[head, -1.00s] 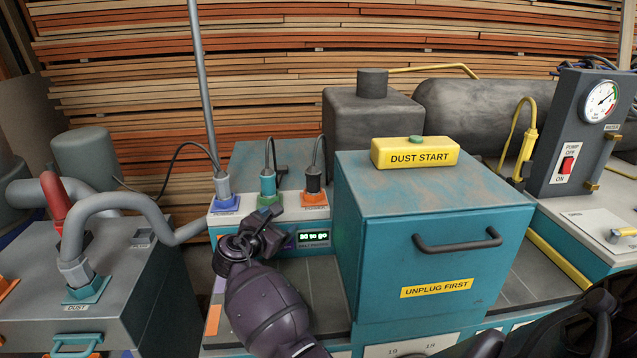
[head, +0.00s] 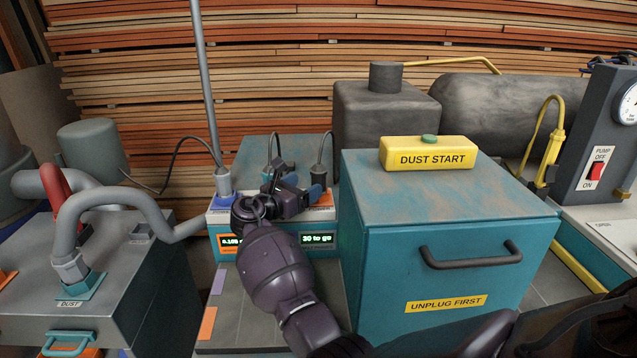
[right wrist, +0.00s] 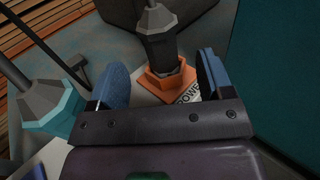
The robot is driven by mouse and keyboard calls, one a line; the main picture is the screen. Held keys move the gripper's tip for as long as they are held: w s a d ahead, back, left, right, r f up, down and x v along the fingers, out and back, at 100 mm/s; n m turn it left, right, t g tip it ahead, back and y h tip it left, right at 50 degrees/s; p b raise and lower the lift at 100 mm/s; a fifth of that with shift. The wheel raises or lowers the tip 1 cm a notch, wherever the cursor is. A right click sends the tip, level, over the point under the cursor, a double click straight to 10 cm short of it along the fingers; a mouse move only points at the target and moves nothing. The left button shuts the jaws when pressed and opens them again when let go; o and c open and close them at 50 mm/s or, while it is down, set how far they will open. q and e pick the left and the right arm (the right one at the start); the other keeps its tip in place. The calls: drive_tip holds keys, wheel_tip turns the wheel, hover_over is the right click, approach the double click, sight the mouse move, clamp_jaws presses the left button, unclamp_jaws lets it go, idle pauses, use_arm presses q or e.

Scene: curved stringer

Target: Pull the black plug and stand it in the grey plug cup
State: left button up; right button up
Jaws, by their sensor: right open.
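The black plug (head: 319,169) stands upright in the orange socket on the bench panel, with its cable rising from its grey top. My left gripper is not in view.
A grey plug (head: 222,182) stands in the blue socket at left; a teal-based plug (right wrist: 50,105) is close to the left finger. The teal cabinet (head: 450,240), with a dark handle, stands close on the right. A yellow DUST START box (head: 428,153) sits on top.

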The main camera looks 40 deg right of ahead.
sight(313, 178)
drive_tip(key=shift+r+x, duration=0.15)
drive_tip(key=shift+x, duration=1.35)
drive_tip(key=shift+r+x, duration=0.2)
drive_tip(key=shift+x, duration=1.25)
drive_tip(key=c, duration=1)
drive_tip(key=shift+r, duration=0.1)
